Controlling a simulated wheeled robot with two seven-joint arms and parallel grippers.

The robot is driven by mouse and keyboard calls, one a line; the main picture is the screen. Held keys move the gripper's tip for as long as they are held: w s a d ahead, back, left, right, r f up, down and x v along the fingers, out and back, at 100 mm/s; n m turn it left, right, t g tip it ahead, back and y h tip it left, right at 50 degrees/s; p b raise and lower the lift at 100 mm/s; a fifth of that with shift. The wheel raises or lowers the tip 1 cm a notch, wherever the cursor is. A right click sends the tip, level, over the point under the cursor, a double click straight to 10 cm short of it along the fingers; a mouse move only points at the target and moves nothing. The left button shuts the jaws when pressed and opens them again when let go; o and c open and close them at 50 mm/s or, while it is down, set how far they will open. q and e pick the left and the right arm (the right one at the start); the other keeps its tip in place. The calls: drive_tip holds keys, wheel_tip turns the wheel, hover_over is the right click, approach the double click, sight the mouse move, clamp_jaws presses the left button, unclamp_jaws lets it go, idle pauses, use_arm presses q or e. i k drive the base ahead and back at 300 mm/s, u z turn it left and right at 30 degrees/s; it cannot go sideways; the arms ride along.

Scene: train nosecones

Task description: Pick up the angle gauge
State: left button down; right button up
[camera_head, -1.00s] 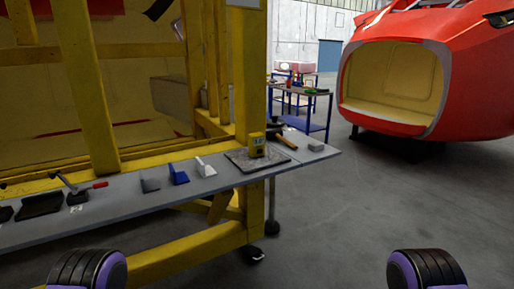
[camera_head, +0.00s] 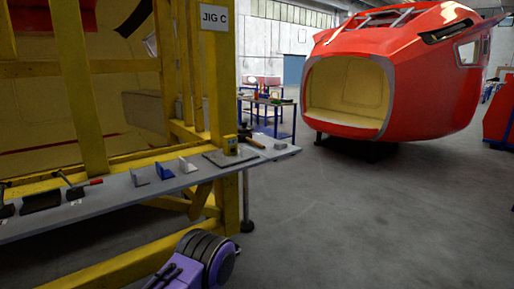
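The angle gauge appears to be the small yellow box with a dark display (camera_head: 231,145). It stands upright on a dark grey flat plate (camera_head: 222,159) near the right end of the grey shelf on the yellow jig. One of my purple and black arm links shows at the bottom, below and in front of the shelf, well apart from the gauge. No gripper fingers show in this view, and nothing touches the gauge.
Scrapers with grey, blue and white parts (camera_head: 163,170) lie left of the plate. A hammer (camera_head: 252,141) and a grey block (camera_head: 281,146) lie to its right. A yellow jig post (camera_head: 219,80) rises close behind the gauge. Open floor (camera_head: 370,215) lies to the right.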

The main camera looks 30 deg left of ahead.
sight(230, 141)
drive_tip(key=z, duration=0.05)
drive_tip(key=i, duration=1.05)
drive_tip(key=u, duration=0.45)
drive_tip(key=i, duration=0.8)
drive_tip(key=u, duration=0.65)
